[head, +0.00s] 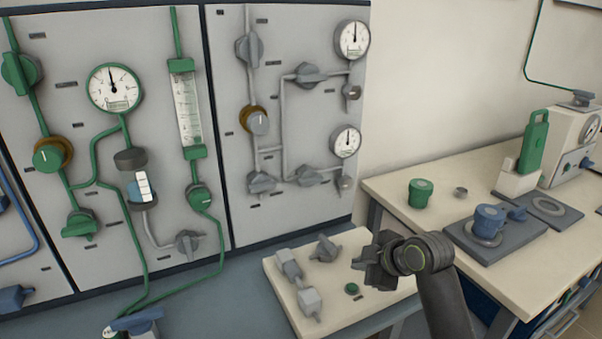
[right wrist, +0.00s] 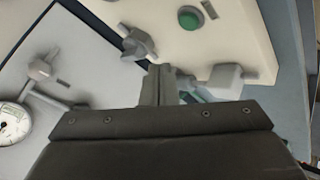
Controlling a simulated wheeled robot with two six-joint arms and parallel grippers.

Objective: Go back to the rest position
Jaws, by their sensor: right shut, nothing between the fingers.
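My right gripper (head: 368,264) is at the lower centre of the head view, on an arm that comes in from the lower right. It is shut and empty, above the right part of a cream board with valves (head: 375,308). In the right wrist view its fingers (right wrist: 165,85) are together with nothing between them. Grey valve handles (right wrist: 138,45) and a green button (right wrist: 190,19) show beyond the fingers. I cannot tell whether the fingers touch any of them. My left gripper does not show in the head view.
A grey panel (head: 285,215) with gauges, valves and green pipes stands behind. On the board are grey valves (head: 288,262) and a green knob (head: 352,288). A bench (head: 400,185) at right bears a green jar (head: 420,193), a blue pot (head: 489,220) and a white device (head: 570,140).

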